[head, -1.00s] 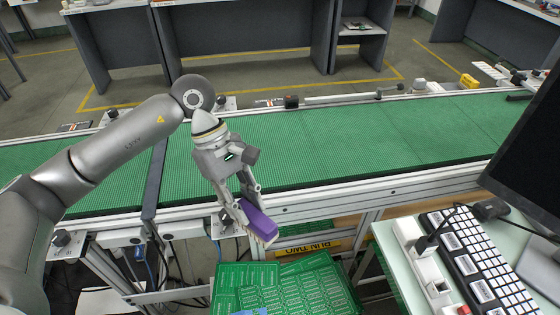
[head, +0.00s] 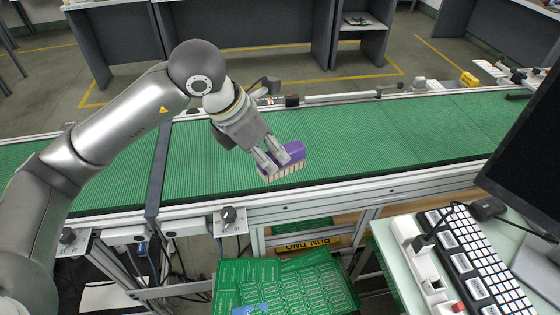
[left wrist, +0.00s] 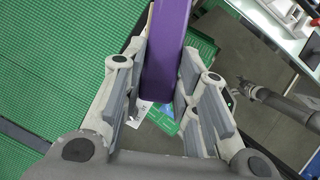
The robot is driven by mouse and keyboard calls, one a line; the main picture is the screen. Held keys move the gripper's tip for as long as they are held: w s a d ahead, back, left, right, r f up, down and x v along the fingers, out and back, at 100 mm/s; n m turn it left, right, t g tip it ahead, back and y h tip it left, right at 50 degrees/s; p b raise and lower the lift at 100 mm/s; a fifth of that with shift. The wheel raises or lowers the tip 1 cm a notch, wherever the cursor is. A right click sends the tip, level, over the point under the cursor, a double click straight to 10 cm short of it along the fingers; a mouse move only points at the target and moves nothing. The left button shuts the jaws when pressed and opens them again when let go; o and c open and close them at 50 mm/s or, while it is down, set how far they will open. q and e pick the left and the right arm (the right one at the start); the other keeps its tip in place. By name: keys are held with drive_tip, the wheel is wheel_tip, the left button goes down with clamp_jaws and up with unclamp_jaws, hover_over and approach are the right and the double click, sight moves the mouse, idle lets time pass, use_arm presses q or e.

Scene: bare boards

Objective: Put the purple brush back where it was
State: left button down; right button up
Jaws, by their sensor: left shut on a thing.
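The purple brush (head: 290,152) has a purple back and pale bristles that face down and toward me in the head view. My left gripper (head: 272,160) is shut on it and holds it over the front part of the green conveyor belt (head: 370,135). I cannot tell whether the bristles touch the belt. In the left wrist view the purple brush (left wrist: 166,45) sits between the two fingers of the left gripper (left wrist: 157,85), with its far end out of the picture.
Green circuit boards (head: 290,285) lie below the belt's front edge. A pale table at right holds a keyboard-like panel (head: 470,255), a white power strip (head: 425,265) and a dark monitor (head: 530,150). The belt right of the brush is clear.

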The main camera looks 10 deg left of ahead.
use_arm(q)
drive_tip(key=shift+w, duration=0.25)
drive_tip(key=w+a+f+p, duration=0.1)
drive_tip(key=w+f, duration=0.2)
drive_tip(key=w, duration=0.1)
drive_tip(key=w+a+f+p, duration=0.1)
drive_tip(key=w+f+p, duration=0.1)
drive_tip(key=w+f, duration=0.1)
drive_tip(key=w+a+f+p, duration=0.1)
drive_tip(key=w+f+p, duration=0.1)
drive_tip(key=w, duration=0.4)
drive_tip(key=shift+a+f, duration=0.15)
drive_tip(key=shift+f, duration=0.7)
wheel_tip(320, 180, down, 2)
drive_tip(key=shift+f+p, duration=0.1)
drive_tip(key=shift+p, duration=0.7)
drive_tip(key=shift+f, duration=0.5)
